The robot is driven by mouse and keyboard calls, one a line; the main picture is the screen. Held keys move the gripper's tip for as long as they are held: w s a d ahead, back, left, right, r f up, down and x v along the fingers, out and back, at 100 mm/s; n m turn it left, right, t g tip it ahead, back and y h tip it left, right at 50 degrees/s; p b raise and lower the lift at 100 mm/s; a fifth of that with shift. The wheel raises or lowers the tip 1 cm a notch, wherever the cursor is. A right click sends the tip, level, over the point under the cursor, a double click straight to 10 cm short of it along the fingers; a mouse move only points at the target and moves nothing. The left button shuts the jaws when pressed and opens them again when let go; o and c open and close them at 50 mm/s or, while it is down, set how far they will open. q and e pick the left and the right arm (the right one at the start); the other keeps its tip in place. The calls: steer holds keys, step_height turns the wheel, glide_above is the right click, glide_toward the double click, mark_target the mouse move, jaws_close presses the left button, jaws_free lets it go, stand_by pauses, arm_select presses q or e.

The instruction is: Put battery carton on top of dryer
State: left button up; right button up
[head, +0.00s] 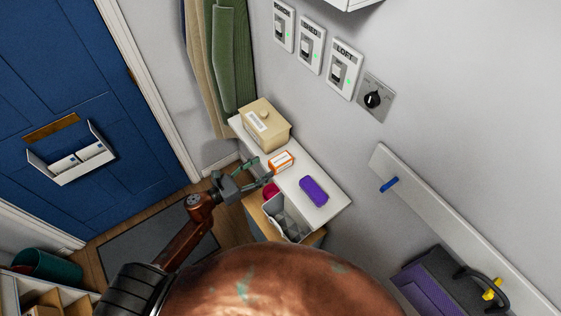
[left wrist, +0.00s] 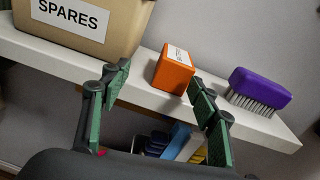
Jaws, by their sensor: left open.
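The battery carton appears to be the small orange box with a white label (head: 281,161). It sits on a white shelf (head: 318,216) and also shows in the left wrist view (left wrist: 175,72). My left gripper (head: 262,171) is open and empty, with its fingers pointing at the carton from the left. In the left wrist view the carton stands beyond the gap between the green-padded fingertips (left wrist: 163,88), apart from both. I cannot make out the dryer in either view. My right gripper is not in view.
A beige SPARES box (left wrist: 88,22) stands left of the carton, and a purple brush (head: 314,191) lies to its right. A grey open bin (head: 287,220) is below the shelf edge. Coats (head: 228,60) hang behind. A blue door (head: 60,90) is at left.

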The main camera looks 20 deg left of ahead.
mark_target(281, 161)
arm_select(q)
steer(key=shift+s+d+r+m+h, duration=0.1)
steer(key=shift+d+r+m+h, duration=0.2)
steer(key=shift+d+r+m, duration=0.4)
steer(key=shift+d+m, duration=0.1)
steer(key=shift+p+x, duration=0.35)
steer(key=shift+x, duration=0.65)
steer(key=p+x, duration=0.1)
steer(key=x, duration=0.4)
steer(key=shift+d+f+p, duration=0.25)
steer(key=shift+d+p, duration=0.05)
steer(key=shift+p, duration=0.05)
steer(key=shift+c, duration=0.6)
steer(key=c, duration=1.3)
